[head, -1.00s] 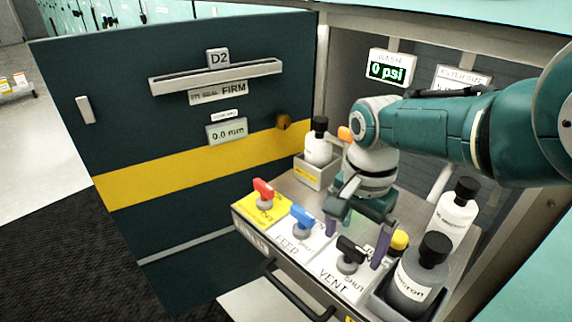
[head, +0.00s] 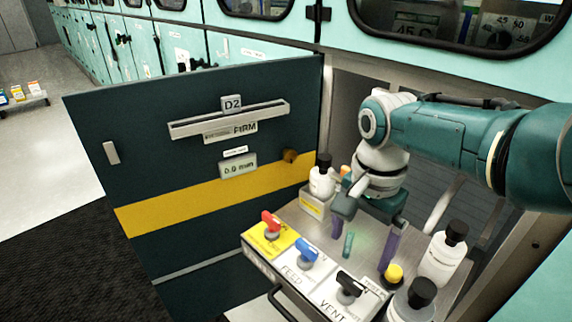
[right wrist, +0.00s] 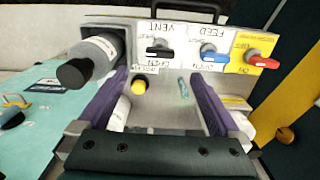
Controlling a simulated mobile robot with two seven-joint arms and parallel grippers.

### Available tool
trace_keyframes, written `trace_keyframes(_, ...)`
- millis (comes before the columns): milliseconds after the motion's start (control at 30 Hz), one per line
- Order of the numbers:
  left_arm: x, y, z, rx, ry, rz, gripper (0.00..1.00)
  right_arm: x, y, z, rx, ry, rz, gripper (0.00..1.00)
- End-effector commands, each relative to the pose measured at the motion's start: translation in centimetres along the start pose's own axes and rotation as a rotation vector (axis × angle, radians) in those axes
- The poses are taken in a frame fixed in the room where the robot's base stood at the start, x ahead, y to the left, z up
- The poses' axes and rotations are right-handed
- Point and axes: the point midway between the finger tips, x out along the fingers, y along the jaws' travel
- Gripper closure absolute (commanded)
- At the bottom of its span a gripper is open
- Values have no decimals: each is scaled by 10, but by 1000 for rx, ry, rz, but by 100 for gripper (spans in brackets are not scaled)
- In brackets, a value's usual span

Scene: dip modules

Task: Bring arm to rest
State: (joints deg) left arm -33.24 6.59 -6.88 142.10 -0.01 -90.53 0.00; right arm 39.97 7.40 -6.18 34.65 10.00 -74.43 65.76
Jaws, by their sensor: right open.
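My right gripper (head: 364,238) is open and empty above the steel shelf, behind the row of valves; its purple fingers stand apart in the right wrist view (right wrist: 157,105). A small teal piece (head: 348,245) shows between the fingers in the picture; it also appears on the shelf in the right wrist view (right wrist: 184,87). The gripper looks clear of it, though the exact height is hard to tell. My right arm comes in from the right. My left gripper is not in view.
Red (head: 270,222), blue (head: 307,250) and black (head: 350,284) valve handles line the shelf's front. A yellow knob (head: 393,271), a white bottle (head: 443,252) and a grey bottle (head: 410,300) stand right. Another bottle (head: 322,178) stands behind. The dark D2 door (head: 200,225) stands open at left.

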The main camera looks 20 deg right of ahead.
Motion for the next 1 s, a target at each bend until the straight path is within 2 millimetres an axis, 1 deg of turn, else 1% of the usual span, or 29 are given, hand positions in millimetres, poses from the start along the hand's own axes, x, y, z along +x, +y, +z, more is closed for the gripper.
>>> trace_keyframes(167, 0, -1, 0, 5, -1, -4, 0, 0, 0, 0, -4, 1, 0, 0)
trace_keyframes(267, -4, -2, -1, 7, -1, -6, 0, 0, 3, 3, -48, 8, -7, 0)
trace_keyframes(367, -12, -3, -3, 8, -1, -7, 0, -1, 12, 10, -161, 26, -19, 0)
trace_keyframes(467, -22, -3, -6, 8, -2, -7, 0, -6, 27, 24, -332, 51, -41, 0)
trace_keyframes(567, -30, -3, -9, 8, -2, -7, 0, -15, 44, 39, -503, 80, -62, 0)
trace_keyframes(667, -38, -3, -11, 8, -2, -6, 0, -27, 61, 53, -647, 105, -81, 0)
trace_keyframes(767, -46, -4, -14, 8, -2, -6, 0, -45, 82, 70, -794, 132, -102, 0)
trace_keyframes(900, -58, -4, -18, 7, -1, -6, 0, -81, 113, 93, -1004, 178, -132, 0)
trace_keyframes(1000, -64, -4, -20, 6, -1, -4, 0, -106, 132, 106, -1120, 208, -149, 0)
